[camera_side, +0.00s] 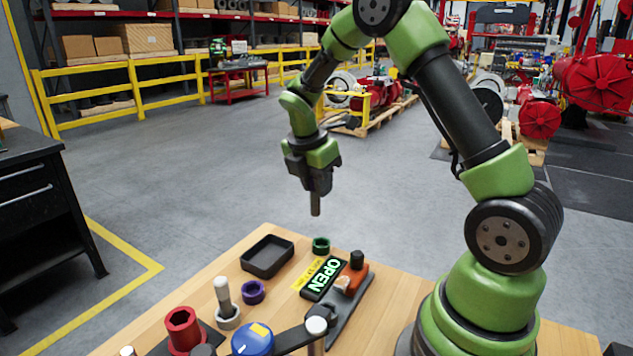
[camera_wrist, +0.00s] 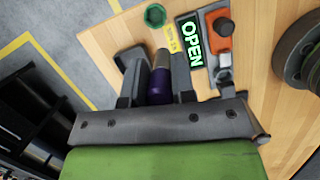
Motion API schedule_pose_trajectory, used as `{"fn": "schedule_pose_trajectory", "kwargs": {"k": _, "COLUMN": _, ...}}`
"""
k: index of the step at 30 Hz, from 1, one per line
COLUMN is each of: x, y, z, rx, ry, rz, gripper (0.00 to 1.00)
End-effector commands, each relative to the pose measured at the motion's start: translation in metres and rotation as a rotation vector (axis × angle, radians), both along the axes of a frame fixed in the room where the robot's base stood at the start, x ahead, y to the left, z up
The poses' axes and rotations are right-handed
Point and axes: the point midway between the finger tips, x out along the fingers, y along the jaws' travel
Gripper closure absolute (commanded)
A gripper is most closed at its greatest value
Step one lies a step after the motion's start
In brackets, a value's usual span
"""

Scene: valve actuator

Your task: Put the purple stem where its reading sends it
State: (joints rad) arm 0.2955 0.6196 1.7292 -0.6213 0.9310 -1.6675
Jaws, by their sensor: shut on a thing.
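My gripper (camera_side: 316,188) is high above the table, shut on the purple stem (camera_side: 315,205). The stem hangs upright, its grey end pointing down; its purple part (camera_wrist: 160,86) shows between the fingers in the wrist view. An illuminated display (camera_side: 324,279) reads OPEN in green; it also shows in the wrist view (camera_wrist: 191,37). A green ring (camera_side: 321,245) stands beyond the display. A purple ring (camera_side: 253,292) sits to its left, and a black tray (camera_side: 291,246) lies behind that ring. The tray looks empty.
A whitish stem (camera_side: 222,290) stands in a pale ring (camera_side: 228,318). A red ring (camera_side: 183,329) and blue round part (camera_side: 252,340) are at the front. An orange block (camera_side: 354,272) with a black knob is beside the display, a yellow label (camera_side: 307,275) on its other side.

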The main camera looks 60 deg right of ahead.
Motion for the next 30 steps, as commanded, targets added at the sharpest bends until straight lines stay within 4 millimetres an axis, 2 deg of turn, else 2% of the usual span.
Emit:
{"fn": "schedule_pose_trajectory", "kwargs": {"k": 1, "x": 0.002, "y": -0.013, "z": -0.009, "rx": 0.0, "ry": 0.003, "rz": -0.005, "gripper": 1.0}}
{"fn": "schedule_pose_trajectory", "kwargs": {"k": 3, "x": 0.004, "y": -0.025, "z": -0.016, "rx": 0.0, "ry": 0.002, "rz": -0.001, "gripper": 1.0}}
{"fn": "schedule_pose_trajectory", "kwargs": {"k": 7, "x": 0.006, "y": -0.035, "z": -0.023, "rx": -0.001, "ry": 0.0, "rz": 0.003, "gripper": 1.0}}
{"fn": "schedule_pose_trajectory", "kwargs": {"k": 20, "x": 0.006, "y": -0.036, "z": -0.026, "rx": -0.002, "ry": 0.0, "rz": 0.006, "gripper": 1.0}}
{"fn": "schedule_pose_trajectory", "kwargs": {"k": 30, "x": 0.005, "y": -0.035, "z": -0.056, "rx": -0.001, "ry": 0.002, "rz": 0.007, "gripper": 1.0}}
